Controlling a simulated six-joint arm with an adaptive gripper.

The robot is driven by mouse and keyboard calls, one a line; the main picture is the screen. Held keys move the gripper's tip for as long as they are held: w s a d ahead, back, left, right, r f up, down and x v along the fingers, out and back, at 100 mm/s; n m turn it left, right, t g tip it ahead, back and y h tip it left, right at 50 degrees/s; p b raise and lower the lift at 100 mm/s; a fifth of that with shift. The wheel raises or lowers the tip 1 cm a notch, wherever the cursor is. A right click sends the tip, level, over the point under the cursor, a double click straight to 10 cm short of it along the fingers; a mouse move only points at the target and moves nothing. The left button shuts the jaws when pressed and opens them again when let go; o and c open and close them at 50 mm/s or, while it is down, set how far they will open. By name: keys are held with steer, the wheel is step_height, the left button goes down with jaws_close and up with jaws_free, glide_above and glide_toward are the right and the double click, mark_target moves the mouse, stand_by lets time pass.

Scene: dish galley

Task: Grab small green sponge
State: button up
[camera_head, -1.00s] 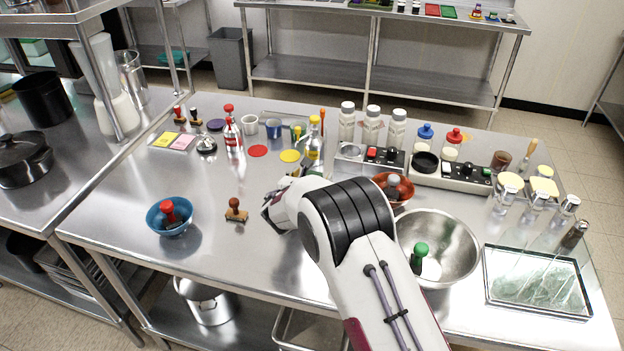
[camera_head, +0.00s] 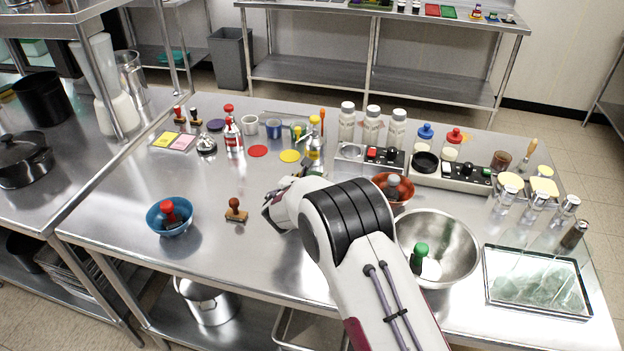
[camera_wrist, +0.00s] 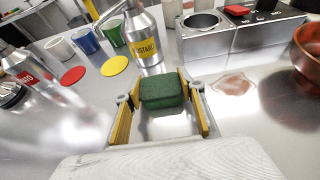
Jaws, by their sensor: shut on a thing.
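The small green sponge (camera_wrist: 162,91) shows in the wrist view between the two yellow-lined fingers of my gripper (camera_wrist: 162,98). The gripper is shut on it, with a finger against each side. The sponge is close to the steel table top; I cannot tell whether it touches it. In the head view, my gripper (camera_head: 303,172) is mostly hidden behind my own arm, near the middle of the table, and the sponge cannot be made out there.
A mustard bottle (camera_wrist: 145,42) stands just beyond the sponge. A yellow disc (camera_wrist: 115,66) and a red disc (camera_wrist: 73,76) lie to its left. A red bowl (camera_wrist: 309,48) stands right. The left-front table (camera_head: 130,190) has clear room near a wooden stamp (camera_head: 236,210).

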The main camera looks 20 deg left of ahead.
steer(key=shift+r, duration=0.1)
step_height(320, 180, up, 18)
stand_by(0.9)
steer(key=shift+s, duration=0.1)
stand_by(0.5)
